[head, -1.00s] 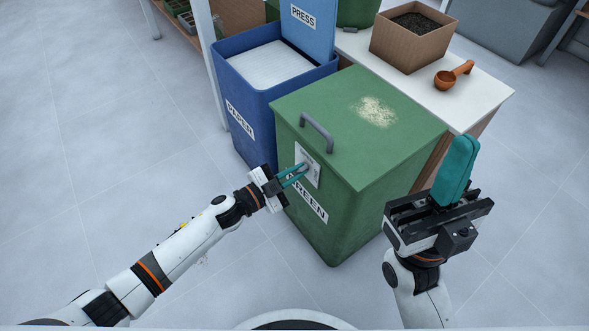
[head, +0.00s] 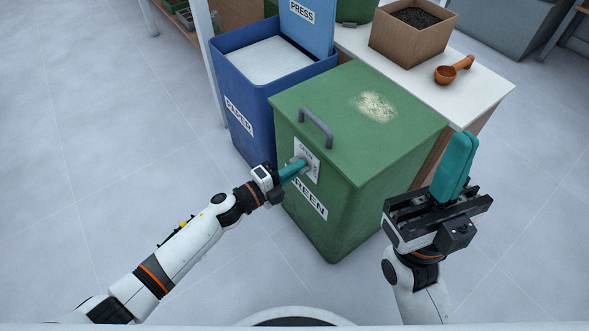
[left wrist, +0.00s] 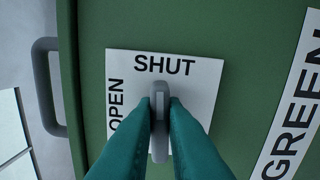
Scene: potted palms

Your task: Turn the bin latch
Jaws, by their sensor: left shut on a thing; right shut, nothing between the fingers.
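The green bin (head: 345,215) has a white plate (head: 314,161) on its front face. In the left wrist view, the plate (left wrist: 205,75) reads SHUT at the top and OPEN up its left side. The grey latch (left wrist: 160,88) lies upright in that view, its upper end towards SHUT and away from OPEN. My left gripper (left wrist: 160,105) is shut on the latch, one teal finger on each side. In the head view, my left gripper (head: 299,166) hides part of the latch. My right gripper (head: 456,168) is shut and empty, to the right of the bin.
A grey handle (head: 316,128) sits on the bin's lid, above the plate. A blue paper bin (head: 240,110) stands close on the left. A white bench (head: 485,95) behind holds a box of soil (head: 408,40) and an orange scoop (head: 453,70). The floor in front is clear.

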